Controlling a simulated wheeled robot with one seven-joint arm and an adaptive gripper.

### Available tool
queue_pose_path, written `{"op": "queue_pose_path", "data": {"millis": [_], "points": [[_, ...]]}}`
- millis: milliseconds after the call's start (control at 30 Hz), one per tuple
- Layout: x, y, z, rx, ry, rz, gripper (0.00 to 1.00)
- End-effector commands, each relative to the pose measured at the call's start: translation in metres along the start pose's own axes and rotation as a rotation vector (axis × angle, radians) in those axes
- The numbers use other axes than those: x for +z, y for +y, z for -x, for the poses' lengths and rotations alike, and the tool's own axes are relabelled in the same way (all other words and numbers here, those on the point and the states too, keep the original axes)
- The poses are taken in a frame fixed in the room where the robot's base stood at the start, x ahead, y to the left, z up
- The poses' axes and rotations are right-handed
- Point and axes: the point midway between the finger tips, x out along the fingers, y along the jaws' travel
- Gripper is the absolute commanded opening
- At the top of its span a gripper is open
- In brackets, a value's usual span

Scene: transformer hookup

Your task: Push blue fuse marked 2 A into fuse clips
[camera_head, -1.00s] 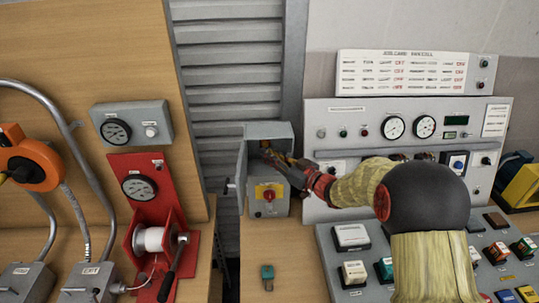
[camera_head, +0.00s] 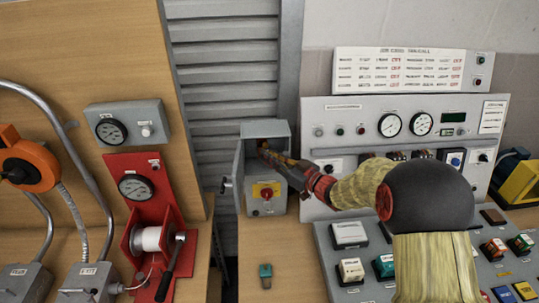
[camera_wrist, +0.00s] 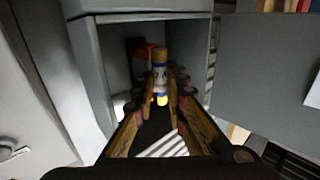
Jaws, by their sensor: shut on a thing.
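My gripper (camera_wrist: 161,98) is inside the open grey fuse box (camera_head: 265,130), with its two fingers shut on the fuse (camera_wrist: 160,75). Whether the fuse touches the clips cannot be told. In the head view my gripper (camera_head: 272,155) reaches into the box from the right and hides the fuse.
The box door (camera_head: 238,175) stands open at the left. A red rotary switch (camera_head: 266,193) on a yellow plate is on the box's lower front. A meter panel (camera_head: 400,125) stands at the right.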

Motion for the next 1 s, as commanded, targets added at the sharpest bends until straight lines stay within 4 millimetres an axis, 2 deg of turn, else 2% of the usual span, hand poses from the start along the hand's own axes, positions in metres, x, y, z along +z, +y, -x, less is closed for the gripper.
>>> {"op": "queue_pose_path", "data": {"millis": [1000], "points": [[-0.0030,-0.0075,-0.0056,-0.015,0.003,0.006,0.00]]}}
